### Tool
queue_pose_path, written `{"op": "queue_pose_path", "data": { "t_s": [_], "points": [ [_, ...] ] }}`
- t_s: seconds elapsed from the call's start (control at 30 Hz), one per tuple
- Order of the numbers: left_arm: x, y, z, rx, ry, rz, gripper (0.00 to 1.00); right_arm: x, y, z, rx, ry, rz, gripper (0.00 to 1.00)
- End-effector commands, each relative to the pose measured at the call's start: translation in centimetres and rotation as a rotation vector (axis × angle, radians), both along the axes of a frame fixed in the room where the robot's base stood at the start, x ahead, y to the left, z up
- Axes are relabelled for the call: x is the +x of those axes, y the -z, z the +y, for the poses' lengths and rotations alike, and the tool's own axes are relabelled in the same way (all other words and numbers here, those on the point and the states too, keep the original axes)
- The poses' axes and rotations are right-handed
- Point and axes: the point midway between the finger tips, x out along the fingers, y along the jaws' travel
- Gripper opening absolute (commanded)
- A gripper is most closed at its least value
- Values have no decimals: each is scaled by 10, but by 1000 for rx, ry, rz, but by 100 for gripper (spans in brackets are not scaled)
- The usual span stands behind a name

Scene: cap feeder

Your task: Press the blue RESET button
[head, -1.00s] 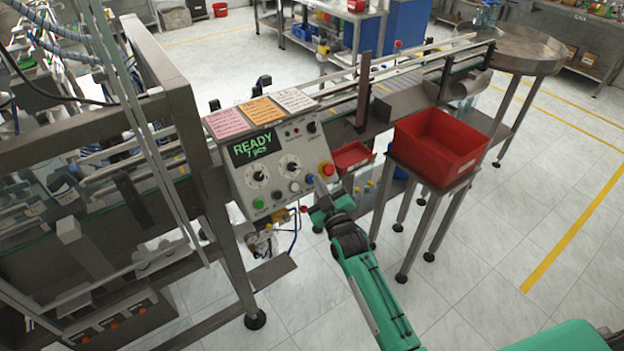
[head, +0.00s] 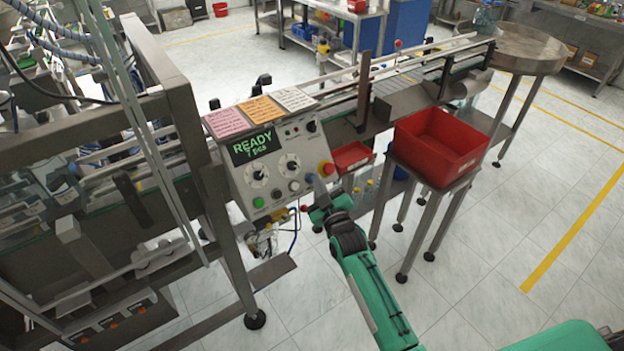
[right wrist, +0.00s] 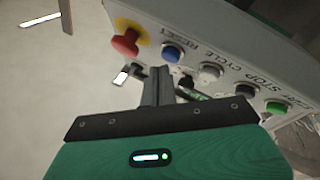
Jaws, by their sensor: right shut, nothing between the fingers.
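The blue RESET button (right wrist: 172,52) is on the front of the grey control panel (head: 238,181), between the red mushroom button (right wrist: 125,43) and a white button (right wrist: 209,72). It also shows in the head view (head: 309,179), close to my right gripper. My right gripper (head: 318,187) is shut and empty. In the right wrist view its fingertips (right wrist: 158,72) point at the panel's button row, just below and slightly left of the blue button. A gap seems to remain, but its depth is hard to tell. My left gripper is not in view.
Black (right wrist: 243,88) and green (right wrist: 277,107) buttons continue the row. The panel's display (head: 256,145) reads READY. A red bin (head: 437,146) on a stand is right of my right arm. The machine frame (head: 180,115) stands left of the panel.

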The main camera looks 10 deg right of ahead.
Motion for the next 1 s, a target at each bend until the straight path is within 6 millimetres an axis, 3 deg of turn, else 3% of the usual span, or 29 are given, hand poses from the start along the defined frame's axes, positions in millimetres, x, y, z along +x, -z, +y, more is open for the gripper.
{"op": "queue_pose_path", "data": {
  "t_s": [1.0],
  "points": [
    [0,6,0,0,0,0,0,7,6,3,1,0,0,0]
  ]
}}
